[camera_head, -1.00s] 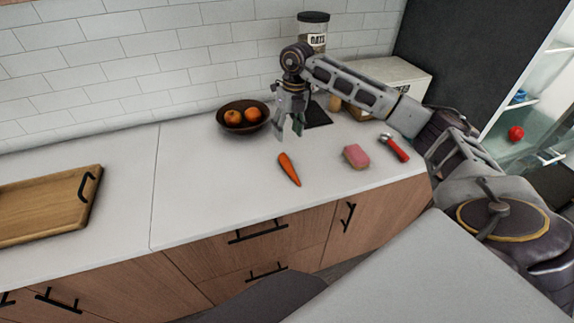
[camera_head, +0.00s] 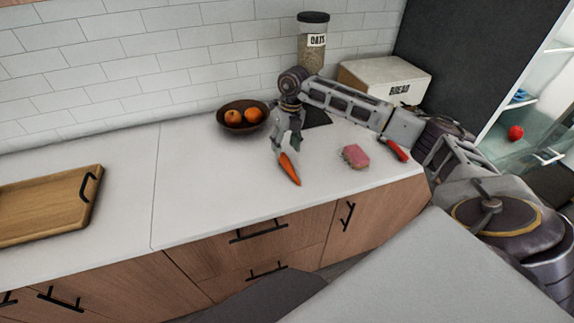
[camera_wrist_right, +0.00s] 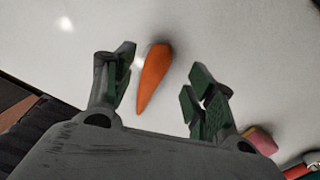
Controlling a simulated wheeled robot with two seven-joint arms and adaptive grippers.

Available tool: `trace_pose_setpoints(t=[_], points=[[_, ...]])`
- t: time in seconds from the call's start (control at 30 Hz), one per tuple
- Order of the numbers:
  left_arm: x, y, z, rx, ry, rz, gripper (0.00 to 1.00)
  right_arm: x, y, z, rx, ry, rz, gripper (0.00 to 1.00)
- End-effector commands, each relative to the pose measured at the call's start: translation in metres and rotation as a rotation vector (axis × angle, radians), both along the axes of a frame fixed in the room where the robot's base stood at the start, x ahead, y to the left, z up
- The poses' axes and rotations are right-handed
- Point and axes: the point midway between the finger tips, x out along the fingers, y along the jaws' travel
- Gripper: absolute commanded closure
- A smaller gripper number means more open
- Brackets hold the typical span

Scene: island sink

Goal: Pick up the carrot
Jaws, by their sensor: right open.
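The orange carrot (camera_head: 289,168) lies on the white countertop near its front edge. In the right wrist view the carrot (camera_wrist_right: 154,78) lies between the two fingers, with a visible gap on the right side and a smaller one on the left. My right gripper (camera_head: 285,153) is low over the carrot's upper end and hides part of it. In the right wrist view its fingers (camera_wrist_right: 160,88) are spread, with nothing gripped. My left gripper is not in view.
A pink sponge (camera_head: 355,156) and a red-handled tool (camera_head: 396,150) lie right of the carrot. A fruit bowl (camera_head: 232,127), an oats jar (camera_head: 312,46) and a bread box (camera_head: 362,72) stand behind. A wooden tray (camera_head: 40,212) is at left. The counter between tray and carrot is clear.

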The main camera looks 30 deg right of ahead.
Motion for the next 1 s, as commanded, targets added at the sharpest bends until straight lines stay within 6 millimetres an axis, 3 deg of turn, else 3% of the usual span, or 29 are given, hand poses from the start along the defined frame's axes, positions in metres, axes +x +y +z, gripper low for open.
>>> trace_pose_setpoints(t=[0.27,0.5,0.7,1.0], points=[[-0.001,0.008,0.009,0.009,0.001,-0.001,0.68,0.003,0.005,-0.025,0.0,0.004,0.0,0.45],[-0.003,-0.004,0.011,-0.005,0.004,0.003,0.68,0.004,0.007,-0.046,0.0,0.001,0.0,0.45],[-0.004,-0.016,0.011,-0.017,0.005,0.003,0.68,0.004,0.008,-0.049,0.0,0.0,0.0,0.45],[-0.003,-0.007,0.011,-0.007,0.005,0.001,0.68,0.004,0.008,-0.048,0.0,0.0,0.0,0.45]])
